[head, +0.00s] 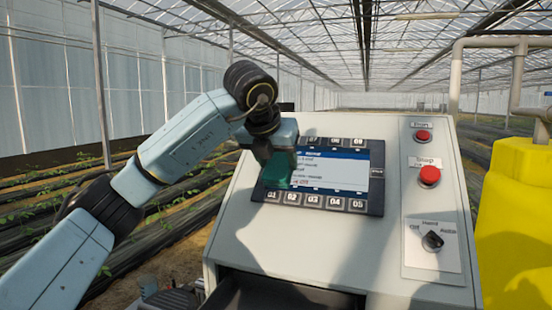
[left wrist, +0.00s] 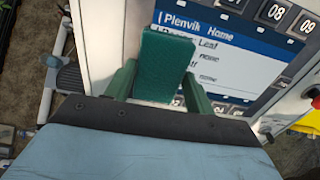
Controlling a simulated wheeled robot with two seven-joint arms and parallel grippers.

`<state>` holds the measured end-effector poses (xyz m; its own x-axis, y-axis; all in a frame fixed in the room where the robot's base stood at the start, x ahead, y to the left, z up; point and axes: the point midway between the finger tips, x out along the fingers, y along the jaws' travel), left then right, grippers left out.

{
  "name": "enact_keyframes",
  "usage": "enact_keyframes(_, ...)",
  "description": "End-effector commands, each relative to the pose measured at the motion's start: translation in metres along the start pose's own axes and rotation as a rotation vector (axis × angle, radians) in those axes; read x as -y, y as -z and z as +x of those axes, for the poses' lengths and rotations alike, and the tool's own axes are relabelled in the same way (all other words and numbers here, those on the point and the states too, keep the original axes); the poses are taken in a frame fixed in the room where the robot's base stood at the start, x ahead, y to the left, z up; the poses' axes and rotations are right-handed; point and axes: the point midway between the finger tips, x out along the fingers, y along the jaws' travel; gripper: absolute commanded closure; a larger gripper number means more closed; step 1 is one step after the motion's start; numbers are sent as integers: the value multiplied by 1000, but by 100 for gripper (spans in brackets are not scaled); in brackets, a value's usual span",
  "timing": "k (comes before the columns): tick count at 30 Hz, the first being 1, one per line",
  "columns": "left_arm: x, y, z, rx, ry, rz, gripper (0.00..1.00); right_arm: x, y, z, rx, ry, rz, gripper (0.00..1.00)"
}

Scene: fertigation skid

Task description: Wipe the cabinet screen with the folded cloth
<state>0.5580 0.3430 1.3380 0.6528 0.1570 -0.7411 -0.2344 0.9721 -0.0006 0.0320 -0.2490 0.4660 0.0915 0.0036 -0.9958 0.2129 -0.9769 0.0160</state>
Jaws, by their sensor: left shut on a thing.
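The cabinet screen (head: 335,170) sits in a dark panel on the sloped cabinet face, with a blue header and lines of text. It also shows in the left wrist view (left wrist: 240,70). My left gripper (head: 272,158) is at the screen's left side. In the left wrist view its green fingers (left wrist: 158,88) are shut on the folded cloth (left wrist: 163,62), a dark green pad. In the head view the cloth (head: 277,170) overlaps the screen's left edge. I cannot tell whether it touches the glass. My right gripper is not in view.
Numbered keys (head: 313,200) line the panel above and below the screen. To the right are a red start button (head: 422,135), a red stop button (head: 430,175) and a selector switch (head: 432,241). A yellow tank (head: 515,220) stands right of the cabinet (head: 300,250). Plant rows lie left.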

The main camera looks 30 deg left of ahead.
Motion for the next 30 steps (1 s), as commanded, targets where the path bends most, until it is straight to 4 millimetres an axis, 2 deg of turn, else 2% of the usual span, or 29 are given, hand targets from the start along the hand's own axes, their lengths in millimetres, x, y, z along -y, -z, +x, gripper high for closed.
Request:
enact_keyframes(11,3,0,4,0,1,2,64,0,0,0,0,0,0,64)
enact_keyframes(24,38,0,2,0,1,2,64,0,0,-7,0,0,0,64)
enact_keyframes(30,40,0,6,0,0,1,64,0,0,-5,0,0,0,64)
